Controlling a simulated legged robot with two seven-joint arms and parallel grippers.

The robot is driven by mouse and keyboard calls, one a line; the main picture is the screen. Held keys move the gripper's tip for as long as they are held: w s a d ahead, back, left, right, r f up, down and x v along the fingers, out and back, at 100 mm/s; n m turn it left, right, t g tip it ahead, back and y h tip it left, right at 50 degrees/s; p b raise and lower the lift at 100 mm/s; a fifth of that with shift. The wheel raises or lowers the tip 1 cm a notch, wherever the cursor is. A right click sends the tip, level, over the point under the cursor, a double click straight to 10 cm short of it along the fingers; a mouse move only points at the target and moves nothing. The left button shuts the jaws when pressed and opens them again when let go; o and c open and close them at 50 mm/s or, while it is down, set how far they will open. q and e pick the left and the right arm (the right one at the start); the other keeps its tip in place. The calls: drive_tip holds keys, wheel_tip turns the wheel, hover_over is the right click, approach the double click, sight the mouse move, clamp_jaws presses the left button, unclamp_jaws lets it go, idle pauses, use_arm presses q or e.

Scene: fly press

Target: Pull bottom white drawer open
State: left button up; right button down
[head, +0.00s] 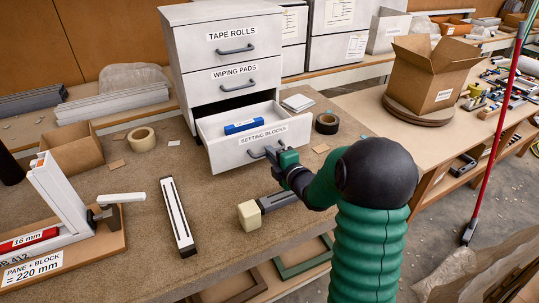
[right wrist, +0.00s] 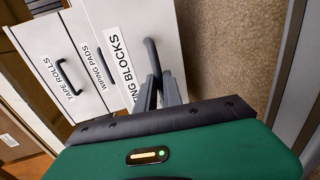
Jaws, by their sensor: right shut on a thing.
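The white drawer cabinet stands on the bench in the head view. Its bottom drawer, labelled SETTING BLOCKS (head: 225,153), is pulled out, and a blue block (head: 243,126) lies inside. My right gripper (head: 273,153) is at this drawer's dark handle (head: 256,156), with its fingers shut on it. In the right wrist view the fingers (right wrist: 160,90) meet the handle (right wrist: 152,55) beside the label. The drawers labelled TAPE ROLLS (head: 232,35) and WIPING PADS (head: 240,73) are shut. My left gripper is not in view.
A dark roll (head: 327,123) lies right of the drawer, a tan tape roll (head: 142,139) to the left. A dark-edged strip (head: 177,215) lies on the bench.

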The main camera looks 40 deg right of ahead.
drive_tip(key=shift+s+a+f, duration=0.1)
drive_tip(key=shift+s+a, duration=0.05)
drive_tip(key=shift+s, duration=0.4)
drive_tip(key=c, duration=1.5)
unclamp_jaws()
drive_tip(key=shift+w, duration=0.1)
